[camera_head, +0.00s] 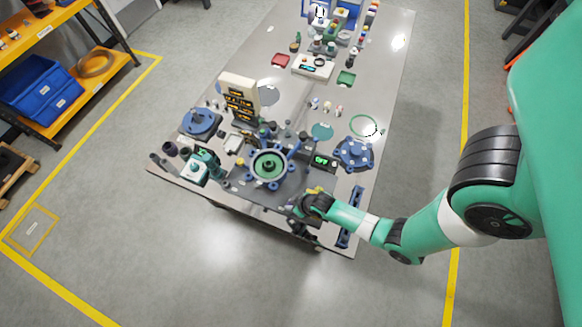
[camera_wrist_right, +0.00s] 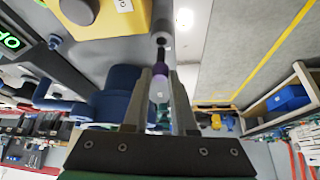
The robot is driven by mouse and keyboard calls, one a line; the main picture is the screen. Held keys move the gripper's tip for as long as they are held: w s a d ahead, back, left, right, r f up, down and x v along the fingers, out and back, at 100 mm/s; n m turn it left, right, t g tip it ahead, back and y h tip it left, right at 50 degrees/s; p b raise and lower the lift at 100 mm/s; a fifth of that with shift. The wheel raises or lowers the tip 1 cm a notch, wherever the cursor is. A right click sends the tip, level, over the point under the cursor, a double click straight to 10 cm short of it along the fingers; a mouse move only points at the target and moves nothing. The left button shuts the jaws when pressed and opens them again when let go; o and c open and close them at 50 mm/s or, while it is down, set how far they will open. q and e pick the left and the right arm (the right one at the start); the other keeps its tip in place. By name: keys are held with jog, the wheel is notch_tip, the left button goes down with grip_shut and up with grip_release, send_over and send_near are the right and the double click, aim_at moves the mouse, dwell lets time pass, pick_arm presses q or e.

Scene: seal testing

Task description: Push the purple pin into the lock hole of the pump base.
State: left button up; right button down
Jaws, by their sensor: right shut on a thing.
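The pump base (camera_head: 288,150) is a blue round part with lugs and a green centre, near the front of the table in the head view. My right gripper (camera_head: 300,211) is low beside the front edge, to the right of and in front of the pump base. In the right wrist view my right gripper (camera_wrist_right: 160,78) is shut on the purple pin (camera_wrist_right: 160,69), which has a dark tip pointing up the picture. A large blue part (camera_wrist_right: 115,88) lies close left of the fingers; I cannot tell whether it is the pump base. The lock hole cannot be made out. My left gripper is out of view.
A small green-lit display (camera_head: 323,161) stands right of the pump base. A blue flanged part (camera_head: 354,154) lies farther right, and a blue disc part (camera_head: 200,122) lies to the left. A yellow block (camera_wrist_right: 100,20) is near the pin in the wrist view.

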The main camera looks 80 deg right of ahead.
jog(key=shift+f+b, duration=0.35)
jog(key=shift+f, duration=0.2)
jog(key=shift+f+b, duration=0.6)
jog(key=shift+f, duration=0.1)
jog(key=c, duration=0.6)
grip_release()
jog(key=shift+c, duration=0.2)
notch_tip(320, 180, up, 5)
jog(key=p, duration=0.5)
dwell(0.7)
